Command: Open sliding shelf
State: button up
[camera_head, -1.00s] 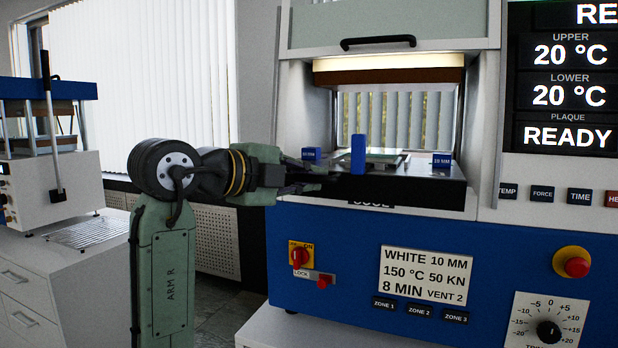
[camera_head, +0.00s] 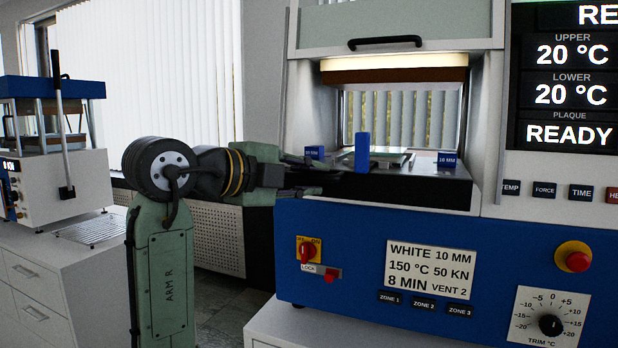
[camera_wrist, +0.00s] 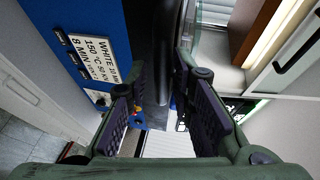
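The sliding shelf (camera_head: 430,192) is the dark slab low in the opening of the press. A blue upright block (camera_head: 362,153) and small blue blocks marked 10 MM (camera_head: 447,159) stand on it. My gripper (camera_head: 326,182) reaches in from the left, at the shelf's front left edge. In the wrist view my gripper (camera_wrist: 165,105) has its two fingers apart, one on each side of a dark bar-like part (camera_wrist: 160,65). I cannot tell whether the fingers touch this part, or whether it is the shelf's handle.
The press's blue front panel (camera_head: 350,225) lies below the shelf, with a red switch (camera_head: 307,252) and a red stop button (camera_head: 573,257). A raised guard with a black handle (camera_head: 385,42) is above. A smaller press (camera_head: 75,170) stands on a cabinet at left.

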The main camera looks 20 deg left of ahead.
jog(key=shift+o, duration=0.7)
jog(key=shift+w+d, duration=0.1)
jog(key=v, duration=1.2)
jog(key=shift+r, duration=0.1)
